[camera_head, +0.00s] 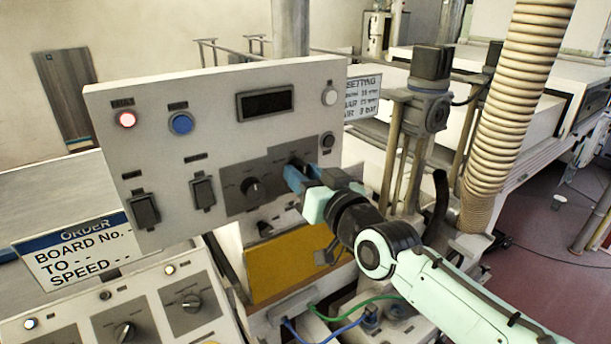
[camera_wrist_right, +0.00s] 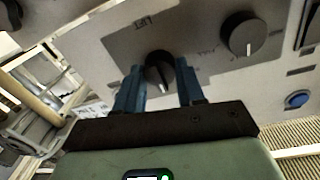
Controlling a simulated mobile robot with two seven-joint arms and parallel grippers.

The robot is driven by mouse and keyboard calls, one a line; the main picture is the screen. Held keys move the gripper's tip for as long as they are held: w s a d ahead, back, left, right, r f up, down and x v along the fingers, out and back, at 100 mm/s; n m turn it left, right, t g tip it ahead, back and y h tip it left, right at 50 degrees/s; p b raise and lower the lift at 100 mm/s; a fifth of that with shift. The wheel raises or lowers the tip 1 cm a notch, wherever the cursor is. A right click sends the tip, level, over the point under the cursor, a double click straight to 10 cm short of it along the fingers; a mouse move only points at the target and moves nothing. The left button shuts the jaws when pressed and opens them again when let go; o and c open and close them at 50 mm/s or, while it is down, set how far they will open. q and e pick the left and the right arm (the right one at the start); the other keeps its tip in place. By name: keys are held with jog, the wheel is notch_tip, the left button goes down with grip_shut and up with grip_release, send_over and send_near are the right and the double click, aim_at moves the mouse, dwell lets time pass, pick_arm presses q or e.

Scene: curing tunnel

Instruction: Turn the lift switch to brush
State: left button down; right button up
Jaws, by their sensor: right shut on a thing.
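The lift switch is a round black knob on the grey control panel (camera_head: 225,90); in the right wrist view the knob (camera_wrist_right: 159,70) sits between my fingers, with a small label above it that seems to read LIFT. Its pale pointer mark faces the lower part of that picture; the position words are too small to read. My right gripper (camera_head: 296,177) reaches the panel from the right, its blue fingers shut on the knob and hiding most of it in the head view. The same fingers (camera_wrist_right: 160,88) show on both sides of the knob. My left gripper is out of view.
A second black knob (camera_head: 252,188) sits just left of the lift switch. A ribbed hose (camera_head: 520,95) hangs at the right.

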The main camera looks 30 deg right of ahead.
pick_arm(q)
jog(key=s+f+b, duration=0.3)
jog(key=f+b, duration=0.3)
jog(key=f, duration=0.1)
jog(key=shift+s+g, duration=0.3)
pick_arm(e)
jog(key=shift+n+t+y, duration=0.3)
jog(key=shift+n, duration=5.3)
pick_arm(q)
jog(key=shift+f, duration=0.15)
pick_arm(e)
jog(key=o, duration=1)
jog(key=shift+o, duration=0.2)
pick_arm(q)
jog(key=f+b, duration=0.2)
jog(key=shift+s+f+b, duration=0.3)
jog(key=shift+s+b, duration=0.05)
jog(key=shift+b, duration=0.05)
pick_arm(e)
jog(key=s, duration=1.3)
jog(key=shift+s+d+f, duration=0.2)
jog(key=shift+d+f, duration=0.15)
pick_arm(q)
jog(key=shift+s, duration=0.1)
